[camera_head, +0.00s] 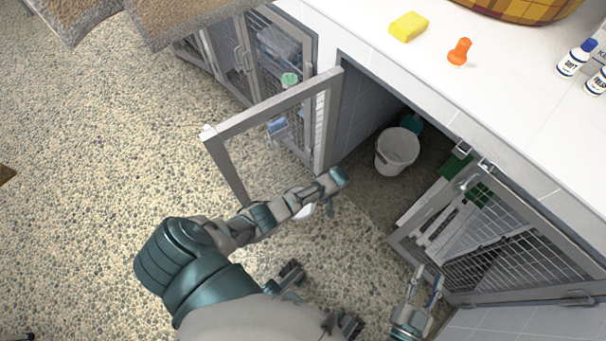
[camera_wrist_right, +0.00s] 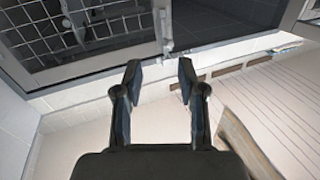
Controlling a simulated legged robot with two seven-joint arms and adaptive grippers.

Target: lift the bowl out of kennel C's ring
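My left gripper (camera_head: 334,182) hangs at the mouth of an open kennel, just right of its swung-out door (camera_head: 270,104). Its fingers are too small and edge-on to tell open from shut. A small white rounded thing (camera_head: 305,211) shows partly from under my left arm; it may be the bowl, but my arm covers most of it. No ring and no kennel letter can be made out. My right gripper (camera_head: 431,283) is in front of the mesh door on the right. In the right wrist view its fingers (camera_wrist_right: 160,75) are apart with nothing between them.
A white bucket (camera_head: 397,152) stands inside the open kennel. The mesh door (camera_head: 500,243) at right stands close to my right gripper. A yellow sponge (camera_head: 408,27), an orange object (camera_head: 460,51) and bottles (camera_head: 575,58) are on the white counter.

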